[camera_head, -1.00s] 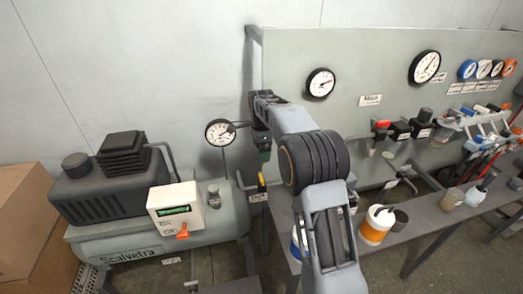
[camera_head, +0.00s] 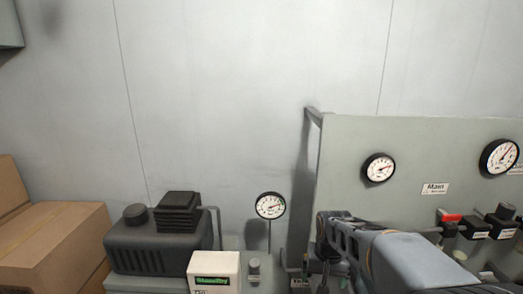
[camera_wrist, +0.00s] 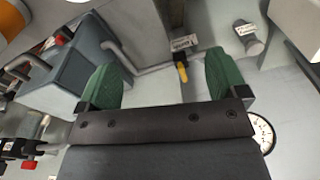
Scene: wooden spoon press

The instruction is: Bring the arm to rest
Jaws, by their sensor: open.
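My gripper shows in the wrist view (camera_wrist: 162,80) with its two green finger pads set wide apart and nothing between them. A yellow-handled valve (camera_wrist: 182,72) with a label shows beyond the gap, apart from the pads. In the head view my arm rises from the lower right in front of the grey panel (camera_head: 350,150). The fingers are hidden or cut off in that view.
A compressor with a black motor (camera_head: 155,245) and a white control box (camera_head: 214,270) stands left of my arm. A gauge (camera_head: 270,205) rises beside it. Cardboard boxes (camera_head: 50,245) stand at far left. Panel gauges (camera_head: 378,168) and a red-topped switch (camera_head: 449,216) are to the right.

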